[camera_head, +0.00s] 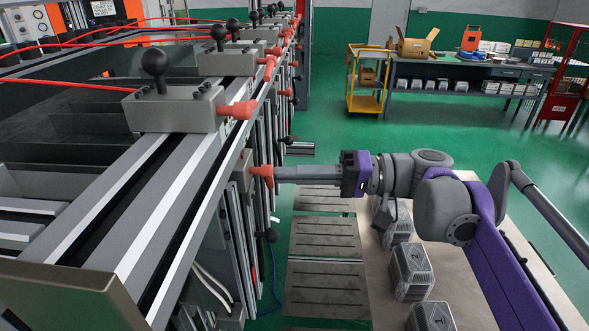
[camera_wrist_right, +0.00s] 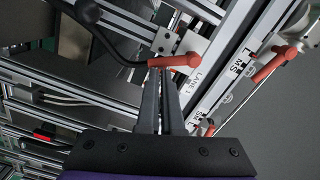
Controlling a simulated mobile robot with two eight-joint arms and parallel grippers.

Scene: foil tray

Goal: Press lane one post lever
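The lane one post lever has a red-orange handle, seen in the wrist view (camera_wrist_right: 176,60) above a white "LANE 1" label (camera_wrist_right: 198,80). In the head view a red handle (camera_head: 261,171) shows on the machine's right side. My right gripper (camera_head: 277,174) reaches to it from the right. In the wrist view its two long fingers (camera_wrist_right: 161,72) lie close together, with the tips right by the lever handle. I cannot tell whether they touch it. Nothing is held between them. My left gripper is not in view.
Other red handles line the machine, one (camera_wrist_right: 275,65) to the right of the lever. Clamp blocks (camera_head: 172,108) with black knobs sit on the rails. A yellow cart (camera_head: 367,103) stands on open green floor behind.

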